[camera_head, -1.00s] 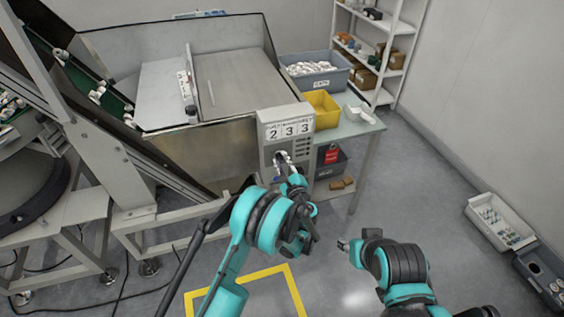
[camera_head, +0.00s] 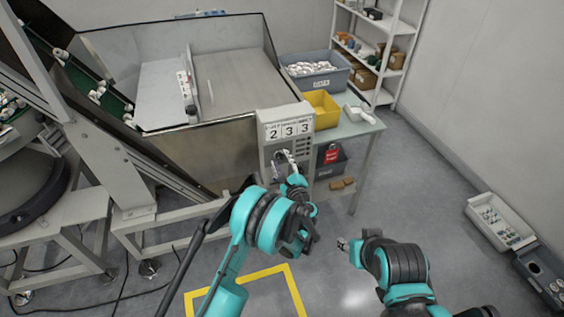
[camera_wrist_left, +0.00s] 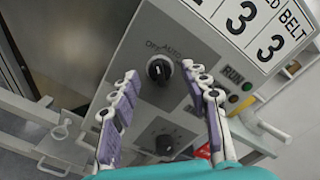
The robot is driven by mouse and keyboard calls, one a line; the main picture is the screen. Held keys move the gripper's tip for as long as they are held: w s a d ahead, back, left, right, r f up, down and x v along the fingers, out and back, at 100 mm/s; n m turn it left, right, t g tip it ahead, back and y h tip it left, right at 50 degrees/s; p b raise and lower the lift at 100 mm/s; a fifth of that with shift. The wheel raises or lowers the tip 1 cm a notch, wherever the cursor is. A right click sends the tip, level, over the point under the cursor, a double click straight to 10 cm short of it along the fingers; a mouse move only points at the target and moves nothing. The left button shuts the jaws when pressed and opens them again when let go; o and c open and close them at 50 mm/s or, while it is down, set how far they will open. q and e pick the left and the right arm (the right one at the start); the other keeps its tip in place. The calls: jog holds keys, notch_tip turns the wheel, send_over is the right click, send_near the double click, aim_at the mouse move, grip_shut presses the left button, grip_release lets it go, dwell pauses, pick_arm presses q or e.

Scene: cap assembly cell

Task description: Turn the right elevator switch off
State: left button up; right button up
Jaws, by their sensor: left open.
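A grey control box (camera_head: 284,135) stands at the front right corner of the hopper. In the left wrist view its panel carries a black rotary switch (camera_wrist_left: 159,69) with OFF and AUTO printed beside it; I cannot tell its exact setting. A second black knob (camera_wrist_left: 165,143) is lower on the panel. My left gripper (camera_wrist_left: 160,75) is open, with its purple-padded fingers on either side of the upper switch; I cannot tell whether they touch it. In the head view my left gripper (camera_head: 285,157) is in front of the box and hides part of its face. My right gripper (camera_head: 343,244) hangs away from the box.
A table with a yellow bin (camera_head: 321,109) and a grey bin (camera_head: 316,73) stands behind.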

pick_arm(q)
jog(key=v, duration=0.7)
jog(key=shift+s, duration=0.25)
jog(key=s+a+r+n+g, duration=0.4)
jog(key=a+r+n, duration=0.2)
jog(key=a, duration=0.3)
jog(key=s+a+r+n+g, duration=0.3)
jog(key=s+a+r+n, duration=0.25)
jog(key=a, duration=0.35)
jog(key=s+a+n+g+h, duration=0.2)
jog(key=s+n+h, duration=0.3)
jog(key=s+n, duration=0.6)
jog(key=s+g, duration=0.1)
jog(key=s, duration=1)
jog(key=shift+s+a+n+h, duration=0.2)
jog(key=shift+a+n+h, duration=0.05)
jog(key=shift+n+h, duration=0.1)
